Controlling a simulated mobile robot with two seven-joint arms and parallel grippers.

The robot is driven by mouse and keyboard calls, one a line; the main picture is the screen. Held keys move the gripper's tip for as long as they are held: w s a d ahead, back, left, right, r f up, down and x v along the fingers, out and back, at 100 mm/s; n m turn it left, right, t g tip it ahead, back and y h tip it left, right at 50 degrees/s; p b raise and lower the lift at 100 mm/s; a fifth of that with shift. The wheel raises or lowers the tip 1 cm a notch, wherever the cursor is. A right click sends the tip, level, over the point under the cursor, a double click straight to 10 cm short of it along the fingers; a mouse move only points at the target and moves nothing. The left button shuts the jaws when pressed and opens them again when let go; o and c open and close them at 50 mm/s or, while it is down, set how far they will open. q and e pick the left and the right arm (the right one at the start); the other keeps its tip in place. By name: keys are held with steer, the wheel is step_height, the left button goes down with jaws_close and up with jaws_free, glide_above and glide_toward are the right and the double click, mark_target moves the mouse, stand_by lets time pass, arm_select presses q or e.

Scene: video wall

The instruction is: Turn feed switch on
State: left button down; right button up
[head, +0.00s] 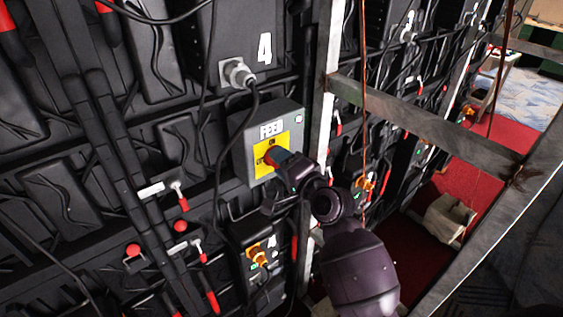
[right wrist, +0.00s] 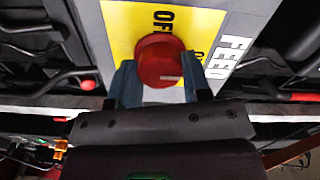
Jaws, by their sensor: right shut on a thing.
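The feed switch is a grey box (head: 243,150) labelled FEED on the video wall, with a yellow plate (head: 262,171) marked ON and OFF. Its red knob (right wrist: 163,50) fills the middle of the right wrist view, with a small white mark near its lower edge. My right gripper (head: 277,158) is at the plate, shut on the knob. In the right wrist view, its blue-grey fingers (right wrist: 160,76) sit on either side of the knob. Which setting the knob points to, I cannot tell. In the head view the gripper hides part of the knob. My left gripper is not in view.
An orange connector (head: 257,255) is below. A metal post (head: 318,100) and crossbar (head: 430,125) stand close on the right. Red floor (head: 470,178) shows beyond.

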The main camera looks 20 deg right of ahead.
stand_by(0.5)
steer(key=o, duration=0.9)
steer(key=shift+s+d, duration=0.1)
steer(key=shift+s, duration=0.05)
steer(key=b+v, duration=0.1)
steer(key=v, duration=0.9)
steer(key=shift+s, duration=0.25)
